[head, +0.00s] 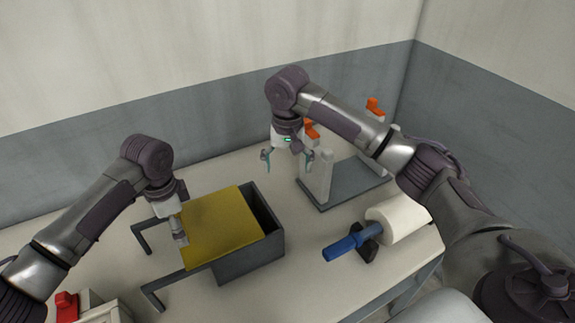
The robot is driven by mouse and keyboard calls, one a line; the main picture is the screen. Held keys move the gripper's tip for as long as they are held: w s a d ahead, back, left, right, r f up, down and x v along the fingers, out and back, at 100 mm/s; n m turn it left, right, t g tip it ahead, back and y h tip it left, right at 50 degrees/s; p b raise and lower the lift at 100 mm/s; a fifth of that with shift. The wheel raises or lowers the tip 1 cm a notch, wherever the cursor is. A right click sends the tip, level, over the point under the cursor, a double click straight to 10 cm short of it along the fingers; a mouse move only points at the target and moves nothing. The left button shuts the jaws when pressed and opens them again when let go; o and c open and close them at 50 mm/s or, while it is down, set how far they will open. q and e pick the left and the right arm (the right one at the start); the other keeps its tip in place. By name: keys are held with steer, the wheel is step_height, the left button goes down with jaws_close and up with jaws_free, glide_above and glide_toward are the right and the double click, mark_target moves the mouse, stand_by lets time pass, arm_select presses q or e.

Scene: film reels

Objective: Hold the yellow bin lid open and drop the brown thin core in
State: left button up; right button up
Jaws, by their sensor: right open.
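The yellow bin lid (222,225) lies over the left part of a dark grey bin (262,252) and extends past its left side. A dark strip of the bin's opening shows along the lid's right edge. My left gripper (180,236) points down at the lid's left edge; I cannot tell whether it touches the lid or how its fingers stand. My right gripper (287,160) is open and empty, above the table behind and right of the bin. I see no brown thin core.
A grey stand (345,187) with white posts and orange clips is right of the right gripper. A white roll (398,217) with a blue rod (345,246) lies in front of it. Dark brackets (152,287) are left of the bin. A red object (66,306) is at lower left.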

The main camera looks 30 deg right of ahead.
mark_target(197, 228)
arm_select(q)
steer(key=shift+w+d+r, duration=0.1)
steer(key=shift+d, duration=1.85)
steer(key=o, duration=1.1)
steer(key=shift+o, duration=0.2)
step_height(197, 228, up, 12)
